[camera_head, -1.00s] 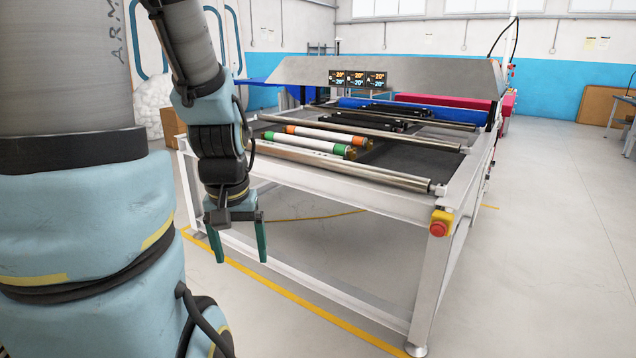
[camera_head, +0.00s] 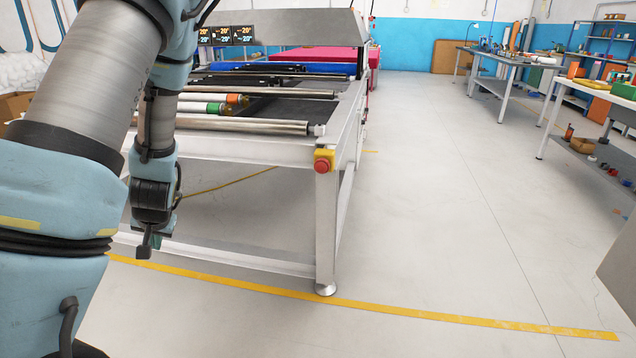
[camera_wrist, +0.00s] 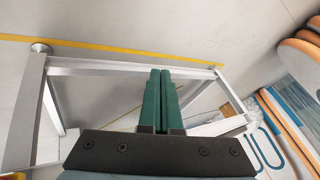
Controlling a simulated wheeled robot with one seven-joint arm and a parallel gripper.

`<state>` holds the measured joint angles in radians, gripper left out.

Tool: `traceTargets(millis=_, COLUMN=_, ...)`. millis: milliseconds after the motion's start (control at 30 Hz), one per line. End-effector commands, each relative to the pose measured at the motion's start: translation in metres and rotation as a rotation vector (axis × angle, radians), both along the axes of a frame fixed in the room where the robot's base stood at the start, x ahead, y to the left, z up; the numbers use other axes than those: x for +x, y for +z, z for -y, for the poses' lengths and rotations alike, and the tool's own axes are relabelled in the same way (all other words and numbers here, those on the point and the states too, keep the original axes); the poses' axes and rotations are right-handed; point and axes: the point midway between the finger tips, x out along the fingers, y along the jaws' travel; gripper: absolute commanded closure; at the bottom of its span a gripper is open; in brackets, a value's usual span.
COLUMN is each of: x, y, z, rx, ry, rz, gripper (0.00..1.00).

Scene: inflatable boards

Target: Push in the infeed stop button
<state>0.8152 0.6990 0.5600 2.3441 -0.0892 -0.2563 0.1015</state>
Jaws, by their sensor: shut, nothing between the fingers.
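The infeed stop button (camera_head: 322,166) is a red knob on a small yellow box. It sits on the near right corner of the white machine frame (camera_head: 328,230), at the top of the leg. My gripper (camera_head: 147,252) hangs low to the left of the button, in front of the frame, well apart from it. In the wrist view my gripper (camera_wrist: 161,75) shows two green fingers side by side, shut and empty. A small bit of red and yellow shows at the bottom left corner of the wrist view.
Metal rollers (camera_head: 245,124) lie across the machine top. A yellow floor line (camera_head: 400,313) runs past the leg. Open floor (camera_head: 440,200) lies right of the machine. Workbenches (camera_head: 510,75) with tools stand further right. A grey surface edge (camera_head: 620,265) shows at the right.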

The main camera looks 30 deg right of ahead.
Motion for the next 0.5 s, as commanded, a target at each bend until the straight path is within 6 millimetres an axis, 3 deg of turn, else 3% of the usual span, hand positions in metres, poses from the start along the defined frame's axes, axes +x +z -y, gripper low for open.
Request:
traceTargets(millis=33, x=0.01, y=-0.017, z=0.007, rx=0.043, ry=-0.049, rz=0.038, gripper=1.0)
traceTargets(millis=100, x=0.026, y=-0.026, z=0.017, rx=0.095, ry=-0.115, rz=0.104, gripper=1.0)
traceTargets(millis=267, x=0.061, y=-0.037, z=0.052, rx=0.215, ry=-0.296, rz=0.273, gripper=1.0)
traceTargets(millis=367, x=0.079, y=-0.036, z=0.084, rx=0.286, ry=-0.428, rz=0.39, gripper=1.0)
traceTargets(millis=500, x=0.093, y=-0.028, z=0.146, rx=0.375, ry=-0.638, rz=0.566, gripper=1.0)
